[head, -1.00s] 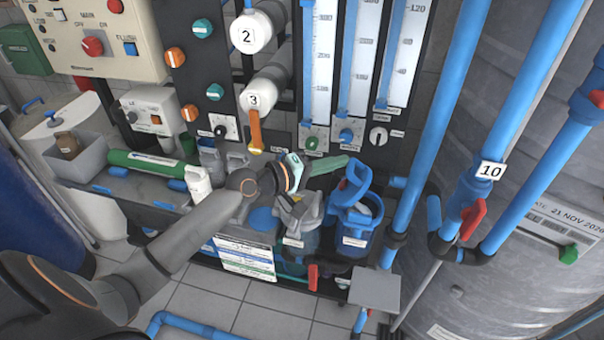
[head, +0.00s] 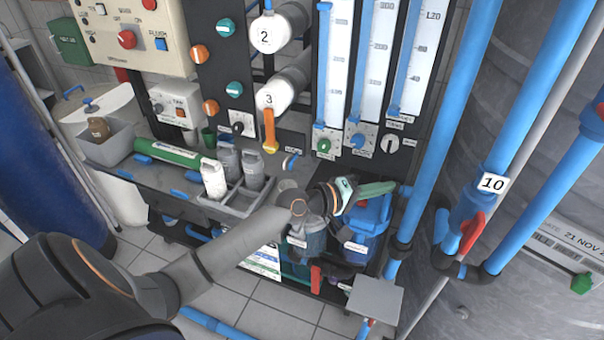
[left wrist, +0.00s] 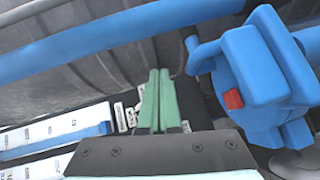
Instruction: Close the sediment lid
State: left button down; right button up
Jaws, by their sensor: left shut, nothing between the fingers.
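Two lidded housings stand low on the rack, a blue one (head: 372,218) and a grey one (head: 308,243). Their labels are too small to read, so I cannot tell which is sediment. My left gripper (head: 388,187) is shut and empty, its green fingers just above and behind the blue housing's top in the head view. The blue lid looks lowered, but the arm partly hides it and I cannot tell if it is seated. In the left wrist view the shut fingers (left wrist: 160,78) are left of a blue blocky part (left wrist: 262,72) with a red piece. My right gripper is out of view.
A blue pipe (head: 440,120) rises just right of the blue housing. A grey tray (head: 240,205) holding bottles lies left of my wrist. Flow tubes (head: 372,60) stand behind. A grey square plate (head: 374,298) is in front at the right.

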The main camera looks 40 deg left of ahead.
pick_arm(q)
jog(key=shift+w+d+f, duration=0.2)
jog(key=shift+d+f, duration=0.35)
jog(key=shift+f, duration=0.1)
jog(key=shift+r+p, duration=0.35)
jog(key=shift+r, duration=0.1)
jog(key=s+r+p, duration=0.5)
jog(key=s+r, duration=0.2)
jog(key=r, duration=0.3)
jog(key=s+f+m+g+y, duration=0.2)
jog(key=s+f+m, duration=0.4)
jog(key=s+f, duration=0.5)
jog(key=s+f+m+g+y, duration=0.2)
jog(key=s+f+m, duration=0.4)
jog(key=s+f, duration=0.5)
notch_tip(320, 180, down, 6)
jog(key=shift+s+f+g+y, duration=0.1)
jog(key=shift+s+g+y, duration=0.25)
jog(key=shift+y, duration=0.45)
